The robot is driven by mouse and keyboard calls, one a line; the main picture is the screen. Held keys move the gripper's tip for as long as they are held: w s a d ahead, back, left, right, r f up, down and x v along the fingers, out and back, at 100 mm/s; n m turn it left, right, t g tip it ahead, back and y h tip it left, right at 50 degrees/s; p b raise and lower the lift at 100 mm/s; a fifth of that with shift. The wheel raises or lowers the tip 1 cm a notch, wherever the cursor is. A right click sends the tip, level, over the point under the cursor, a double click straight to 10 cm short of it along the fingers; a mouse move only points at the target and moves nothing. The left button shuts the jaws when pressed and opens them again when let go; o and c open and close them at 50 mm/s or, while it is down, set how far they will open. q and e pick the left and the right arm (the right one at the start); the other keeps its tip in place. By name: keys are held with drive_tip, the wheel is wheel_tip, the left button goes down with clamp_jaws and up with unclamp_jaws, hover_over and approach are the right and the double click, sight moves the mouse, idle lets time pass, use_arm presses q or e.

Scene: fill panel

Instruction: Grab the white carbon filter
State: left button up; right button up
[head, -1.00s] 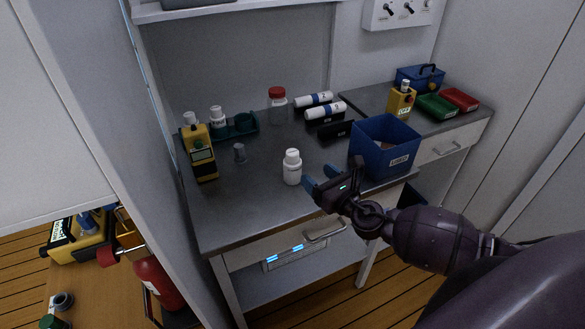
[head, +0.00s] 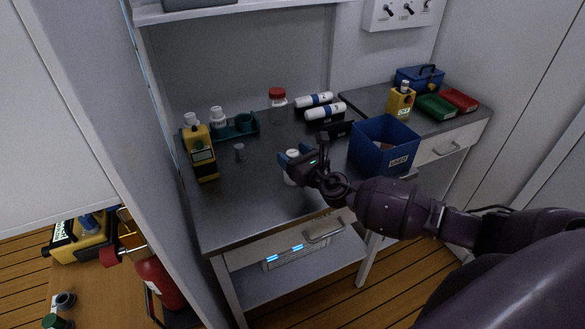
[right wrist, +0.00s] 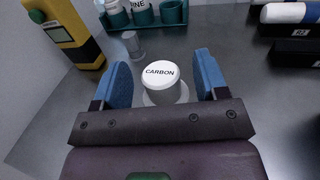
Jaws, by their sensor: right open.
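The white carbon filter (right wrist: 160,78) is a small upright bottle with a lid reading CARBON, standing on the grey metal counter. My right gripper (right wrist: 165,80) is open, with one blue finger on each side of the bottle in the right wrist view. Whether the fingers touch it cannot be told. In the head view the right gripper (head: 291,158) covers much of the bottle (head: 291,178), and only part of its white body and top shows. My left gripper is not in view.
A yellow device (head: 201,158), a small grey cylinder (head: 240,152) and a green holder with bottles (head: 243,124) stand left. A red-capped jar (head: 278,101) and white cylinders (head: 325,110) are behind. A blue bin (head: 384,146) stands right. The front left counter is clear.

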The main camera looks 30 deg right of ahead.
drive_tip(key=shift+w, duration=0.45)
clamp_jaws()
